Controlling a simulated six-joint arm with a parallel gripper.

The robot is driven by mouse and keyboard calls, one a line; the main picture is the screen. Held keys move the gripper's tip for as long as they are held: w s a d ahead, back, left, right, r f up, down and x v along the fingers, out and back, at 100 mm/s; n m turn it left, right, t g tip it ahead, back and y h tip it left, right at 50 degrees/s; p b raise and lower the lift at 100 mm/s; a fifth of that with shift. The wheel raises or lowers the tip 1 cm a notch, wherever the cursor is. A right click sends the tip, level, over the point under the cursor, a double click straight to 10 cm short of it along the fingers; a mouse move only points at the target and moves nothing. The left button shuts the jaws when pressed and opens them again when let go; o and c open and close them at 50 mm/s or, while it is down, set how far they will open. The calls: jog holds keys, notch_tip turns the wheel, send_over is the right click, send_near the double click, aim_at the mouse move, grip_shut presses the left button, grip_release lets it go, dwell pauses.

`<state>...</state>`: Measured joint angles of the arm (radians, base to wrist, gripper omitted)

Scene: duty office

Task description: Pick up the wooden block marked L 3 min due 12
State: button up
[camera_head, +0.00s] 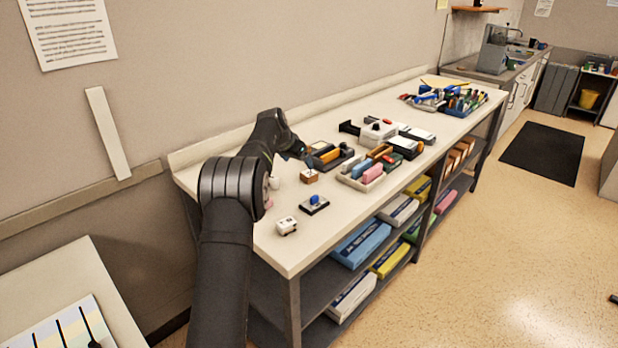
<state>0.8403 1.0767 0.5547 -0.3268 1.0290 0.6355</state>
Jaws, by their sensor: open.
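A small brown wooden block (309,177) with a pale top sits on the white bench (245,229), near its left end. Any marking on it is too small to read. My gripper (306,160) is open just above and behind the block, pointing down and to the right. It looks apart from the block, but the exact gap cannot be told. The fingertips are small and dark against a dark tray behind them.
A blue-knobbed item (314,205), a white block (286,226) and a small white object (275,183) stand close by. The bench's front-left corner is clear.

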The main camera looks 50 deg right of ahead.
aim_at(307, 174)
jog(key=shift+x, duration=5.15)
jog(key=shift+s+d, duration=0.15)
jog(key=c, duration=1.3)
